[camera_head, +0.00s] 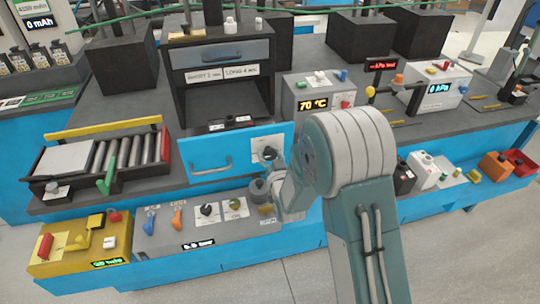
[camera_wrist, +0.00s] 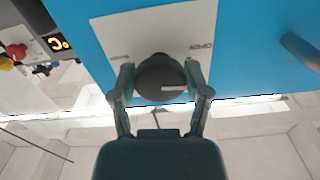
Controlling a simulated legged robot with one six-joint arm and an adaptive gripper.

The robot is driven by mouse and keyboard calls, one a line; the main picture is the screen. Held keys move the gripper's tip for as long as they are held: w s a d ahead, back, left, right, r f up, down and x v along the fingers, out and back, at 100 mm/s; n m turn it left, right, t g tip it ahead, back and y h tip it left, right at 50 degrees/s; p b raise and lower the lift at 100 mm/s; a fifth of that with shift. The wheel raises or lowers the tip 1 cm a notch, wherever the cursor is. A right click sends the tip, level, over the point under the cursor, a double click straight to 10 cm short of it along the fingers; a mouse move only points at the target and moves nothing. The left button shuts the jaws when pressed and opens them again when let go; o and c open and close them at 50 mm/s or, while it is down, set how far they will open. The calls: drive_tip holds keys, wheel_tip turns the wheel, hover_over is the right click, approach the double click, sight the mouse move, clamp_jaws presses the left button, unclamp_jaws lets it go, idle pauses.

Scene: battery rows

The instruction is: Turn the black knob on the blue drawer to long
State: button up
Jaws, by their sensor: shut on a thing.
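The blue drawer (camera_head: 205,155) front faces me below the dark box, with a grey handle (camera_head: 212,168). A white plate is on its right side, and the round black knob (camera_head: 269,153) sits on it. In the wrist view my gripper (camera_wrist: 160,80) has a finger on each side of the black knob (camera_wrist: 158,72) and is shut on it. The knob has a short white mark low on its face, right of centre. The white plate (camera_wrist: 140,30) carries small rotated words; the right one seems to read OPEN, the left is too blurred.
Two white cards on the dark box (camera_head: 222,55) read SHORT and LONG. A grey control panel (camera_head: 160,240) with coloured knobs lies below the drawer. A roller tray (camera_head: 100,160) is at left. A 70 °C box (camera_head: 318,95) stands behind my arm.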

drive_tip(key=m, duration=0.6)
drive_tip(key=shift+m, duration=2.2)
drive_tip(key=shift+f, duration=0.1)
drive_tip(key=o, duration=1.2)
drive_tip(key=shift+c, duration=0.2)
drive_tip(key=shift+s, duration=0.1)
drive_tip(key=v, duration=1.1)
drive_tip(key=shift+s, duration=0.35)
drive_tip(key=shift+d, duration=0.15)
